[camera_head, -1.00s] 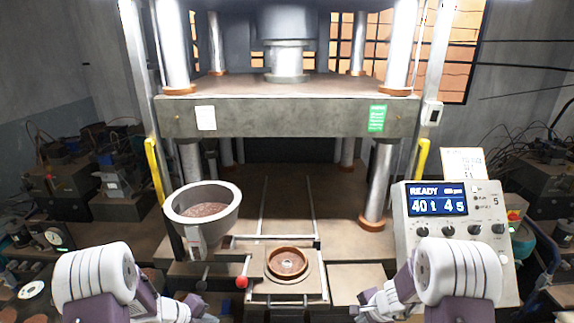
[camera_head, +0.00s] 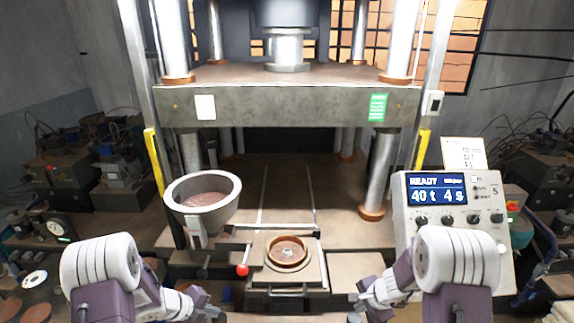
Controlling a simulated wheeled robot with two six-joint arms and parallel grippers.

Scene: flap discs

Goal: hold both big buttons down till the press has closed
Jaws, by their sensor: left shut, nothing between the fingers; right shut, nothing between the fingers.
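The press stands open. Its heavy grey upper beam (camera_head: 290,106) is high above the dark bed. A round mould (camera_head: 288,253) with a reddish-brown filling sits on a sliding plate at the front middle. The control box (camera_head: 450,215) at the right shows READY, 40 t and 4 s. My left gripper (camera_head: 208,308) is shut and empty at the bottom edge, left of the mould. My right gripper (camera_head: 360,306) is shut and empty at the bottom edge, right of the mould. I cannot make out the two big buttons; the lower edge of the picture or my grippers may hide them.
A grey bowl (camera_head: 180,183) of brown grit stands at the press's left front. A red-knobbed lever (camera_head: 242,270) sticks out left of the mould. Yellow guards (camera_head: 154,160) flank the press. Cluttered benches stand on both sides.

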